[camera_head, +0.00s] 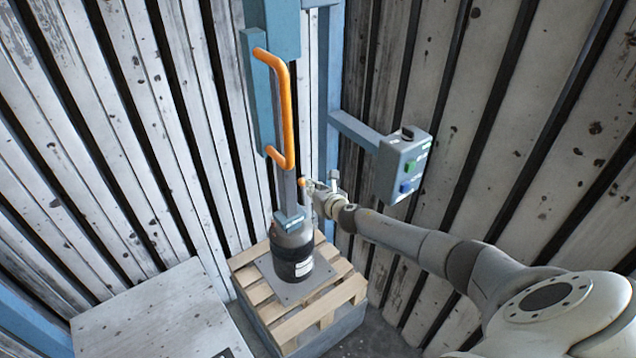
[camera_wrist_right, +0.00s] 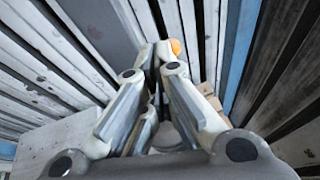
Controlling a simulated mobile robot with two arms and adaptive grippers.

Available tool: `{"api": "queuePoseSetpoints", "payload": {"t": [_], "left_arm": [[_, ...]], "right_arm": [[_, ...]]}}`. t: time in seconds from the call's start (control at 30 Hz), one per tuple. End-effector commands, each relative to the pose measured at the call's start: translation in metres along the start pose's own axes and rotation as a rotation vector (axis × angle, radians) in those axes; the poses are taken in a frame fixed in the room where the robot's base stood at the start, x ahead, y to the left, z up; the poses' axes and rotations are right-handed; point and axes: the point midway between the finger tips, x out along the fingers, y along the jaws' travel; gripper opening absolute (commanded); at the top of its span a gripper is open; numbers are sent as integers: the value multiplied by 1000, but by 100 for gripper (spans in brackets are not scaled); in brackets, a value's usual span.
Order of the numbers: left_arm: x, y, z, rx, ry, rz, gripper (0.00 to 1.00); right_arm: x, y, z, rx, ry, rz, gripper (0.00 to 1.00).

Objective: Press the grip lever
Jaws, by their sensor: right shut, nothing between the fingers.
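A long orange bar handle (camera_head: 282,105) stands upright on a blue-grey column. Below and right of it, a small orange tip (camera_head: 301,182) shows beside my right gripper (camera_head: 311,187). In the right wrist view, a rounded orange end (camera_wrist_right: 176,46) lies just beyond the fingertips of my right gripper (camera_wrist_right: 158,58). The fingers are shut with nothing between them. I cannot tell whether they touch the orange end. Which orange part is the grip lever is not clear, and most of the small one is hidden. My left gripper is not in view.
A black cylindrical unit (camera_head: 291,250) on a plate stands on a wooden pallet (camera_head: 322,313) below the column. A grey control box (camera_head: 402,166) with green and blue buttons hangs on an arm to the right. A pale flat top (camera_head: 150,318) lies at lower left. Slatted walls close in behind.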

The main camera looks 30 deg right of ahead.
Motion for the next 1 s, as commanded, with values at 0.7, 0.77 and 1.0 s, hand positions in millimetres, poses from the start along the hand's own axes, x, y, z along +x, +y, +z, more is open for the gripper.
{"api": "queuePoseSetpoints", "payload": {"t": [0.7,0.77,1.0], "left_arm": [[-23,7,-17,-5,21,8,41],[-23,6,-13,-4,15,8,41],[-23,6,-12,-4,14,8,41]], "right_arm": [[-62,7,42,-1,3,-1,0],[-63,8,42,-1,3,-1,0],[-63,8,42,0,3,-1,0]]}}
